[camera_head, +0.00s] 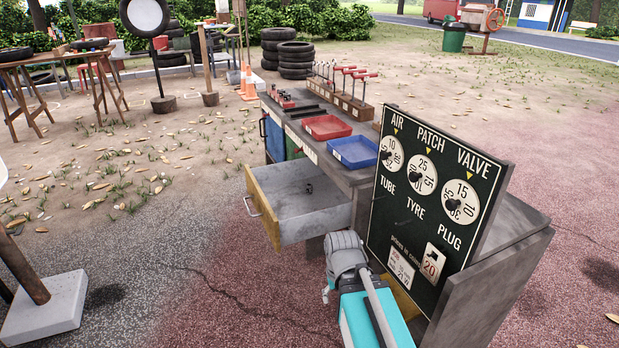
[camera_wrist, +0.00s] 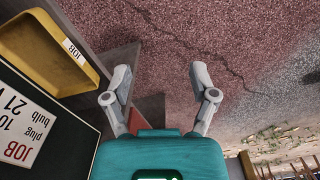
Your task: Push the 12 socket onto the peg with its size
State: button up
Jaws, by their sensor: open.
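My gripper (camera_wrist: 161,76) is open in the wrist view, its two fingers apart with nothing between them, above the reddish ground. A red rack with small upright pieces (camera_head: 285,100) sits at the cart's far left end. I cannot tell the 12 socket or its peg apart in either view.
A red tray (camera_head: 326,127) and a blue tray (camera_head: 354,152) stand on the cart top, with red-handled tools in a wooden block (camera_head: 345,104) behind. The dark price board (camera_head: 428,195) rises beside my arm. A yellow JOB bin (camera_wrist: 47,50) shows in the wrist view.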

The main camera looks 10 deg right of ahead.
notch_tip(320, 180, up, 4)
jog(key=p, duration=0.2)
jog(key=shift+p, duration=0.4)
jog(key=shift+s, duration=0.1)
jog(key=shift+c, duration=1.2)
